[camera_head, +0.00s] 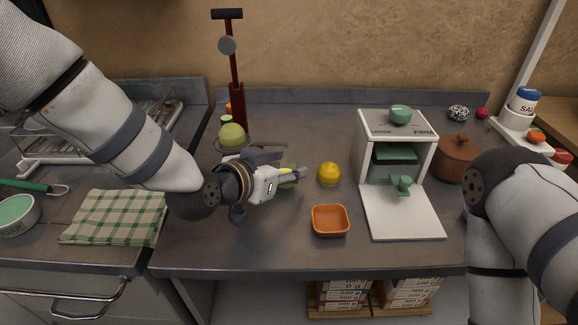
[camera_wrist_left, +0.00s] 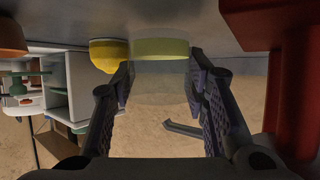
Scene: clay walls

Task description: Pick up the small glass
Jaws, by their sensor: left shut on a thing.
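The small glass (camera_wrist_left: 158,85) is clear, with a yellow-green band at one end, and stands between the fingers in the left wrist view. My left gripper (camera_wrist_left: 160,100) is shut on its sides. In the head view my left gripper (camera_head: 297,174) reaches right over the counter, and the glass (camera_head: 287,180) shows only partly at its fingertips. I cannot tell whether the glass touches the counter. My right arm is at the right edge, but its gripper is not seen.
A yellow round object (camera_head: 329,174) sits just right of the gripper, with an orange bowl (camera_head: 330,220) in front. A white open box (camera_head: 398,150) stands further right. A dark red upright tool (camera_head: 238,100) and a green round item (camera_head: 232,136) stand behind.

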